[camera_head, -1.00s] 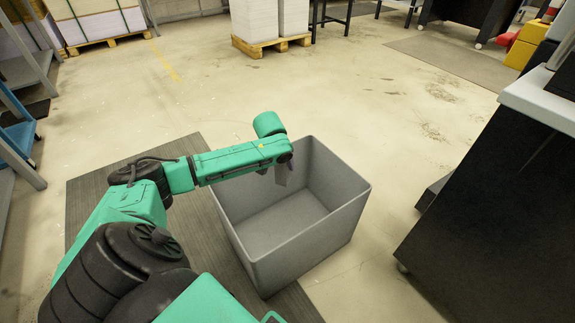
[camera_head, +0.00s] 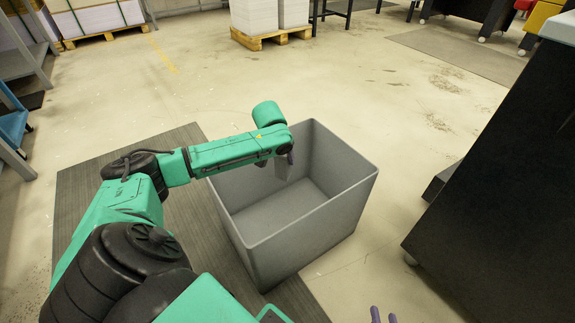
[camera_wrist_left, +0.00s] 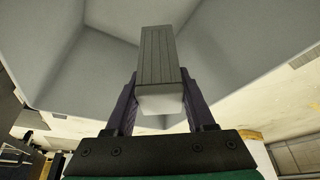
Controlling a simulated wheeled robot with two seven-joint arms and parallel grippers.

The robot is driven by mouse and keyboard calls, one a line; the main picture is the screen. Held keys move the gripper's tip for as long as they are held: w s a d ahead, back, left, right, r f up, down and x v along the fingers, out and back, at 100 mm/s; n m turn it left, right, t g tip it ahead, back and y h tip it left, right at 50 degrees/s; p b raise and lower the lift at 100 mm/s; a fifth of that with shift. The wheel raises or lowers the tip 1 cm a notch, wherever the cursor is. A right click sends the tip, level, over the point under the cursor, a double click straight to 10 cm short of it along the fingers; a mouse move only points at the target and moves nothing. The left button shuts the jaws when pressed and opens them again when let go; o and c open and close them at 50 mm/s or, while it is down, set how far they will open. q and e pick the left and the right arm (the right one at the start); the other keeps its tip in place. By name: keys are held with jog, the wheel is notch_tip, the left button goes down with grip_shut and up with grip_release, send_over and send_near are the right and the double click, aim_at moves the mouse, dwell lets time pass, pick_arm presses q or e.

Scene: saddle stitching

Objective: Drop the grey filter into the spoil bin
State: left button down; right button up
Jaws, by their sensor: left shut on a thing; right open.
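The grey filter (camera_wrist_left: 158,55) is a ribbed grey block held between the purple fingers of my left gripper (camera_head: 286,154), which is shut on it. In the head view the filter (camera_head: 282,169) hangs below my left wrist, over the opening of the grey spoil bin (camera_head: 312,235). The bin is a large open box, and its visible floor is bare. Its pale grey walls (camera_wrist_left: 75,70) also fill much of the left wrist view.
The bin stands partly on a dark grey mat (camera_head: 90,200). A black cabinet (camera_head: 500,200) stands to the right, with clear floor between it and the bin. A pallet with paper stacks (camera_head: 262,38) is at the back. The floor behind the bin is free.

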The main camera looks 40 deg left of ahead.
pick_arm(q)
jog(key=shift+c, duration=0.8)
grip_release()
jog(key=p+v, duration=0.6)
jog(key=v, duration=0.8)
jog(key=shift+r, duration=0.25)
pick_arm(e)
jog(key=d+r+n+g+h, duration=0.1)
jog(key=d+r+g+h, duration=0.1)
jog(key=d+r+g, duration=0.2)
jog(key=shift+r, duration=0.95)
pick_arm(q)
jog(key=shift+s+d, duration=0.1)
jog(key=shift+s, duration=0.1)
